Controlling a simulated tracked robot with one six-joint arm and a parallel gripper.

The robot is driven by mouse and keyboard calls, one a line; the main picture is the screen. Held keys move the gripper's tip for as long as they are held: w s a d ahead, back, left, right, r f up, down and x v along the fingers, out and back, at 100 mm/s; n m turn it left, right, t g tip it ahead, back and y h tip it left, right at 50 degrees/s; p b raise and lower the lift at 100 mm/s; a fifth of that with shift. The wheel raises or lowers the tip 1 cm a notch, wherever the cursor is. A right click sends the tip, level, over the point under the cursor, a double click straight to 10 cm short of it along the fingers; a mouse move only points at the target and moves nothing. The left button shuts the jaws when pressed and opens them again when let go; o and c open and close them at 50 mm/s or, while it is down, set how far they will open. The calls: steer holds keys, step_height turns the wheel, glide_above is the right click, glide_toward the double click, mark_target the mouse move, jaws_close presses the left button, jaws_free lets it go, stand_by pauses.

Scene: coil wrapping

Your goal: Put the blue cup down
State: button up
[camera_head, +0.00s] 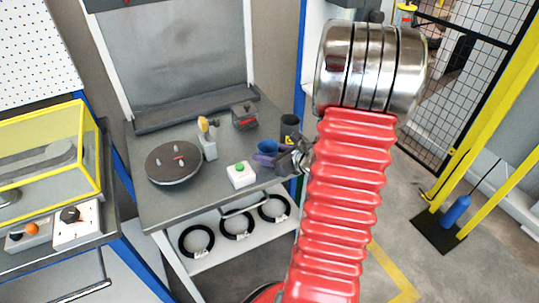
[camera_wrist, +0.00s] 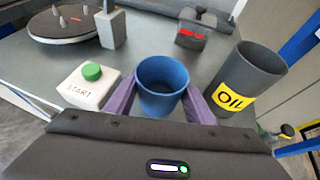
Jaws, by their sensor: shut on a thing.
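The blue cup (camera_wrist: 162,88) is upright between the two purple fingers of my gripper (camera_wrist: 160,105) in the wrist view. My gripper is shut on it, with one finger on each side. In the head view the blue cup (camera_head: 267,147) and my gripper (camera_head: 268,156) are over the right part of the grey table (camera_head: 220,204), near its front right corner. I cannot tell whether the cup's base touches the table, as the fingers and gripper body hide it.
A dark OIL container (camera_wrist: 247,84) stands close to the right of the cup. A white START box with a green button (camera_wrist: 90,84) is close on the left. A round turntable (camera_head: 173,162) is farther left. A dark box with a red mark (camera_head: 244,116) stands behind.

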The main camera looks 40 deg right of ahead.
steer(key=shift+f, duration=0.6)
steer(key=o, duration=1.2)
steer(key=shift+s+r, duration=0.2)
steer(key=shift+s, duration=0.1)
steer(key=v, duration=1.1)
steer(key=shift+s, duration=0.2)
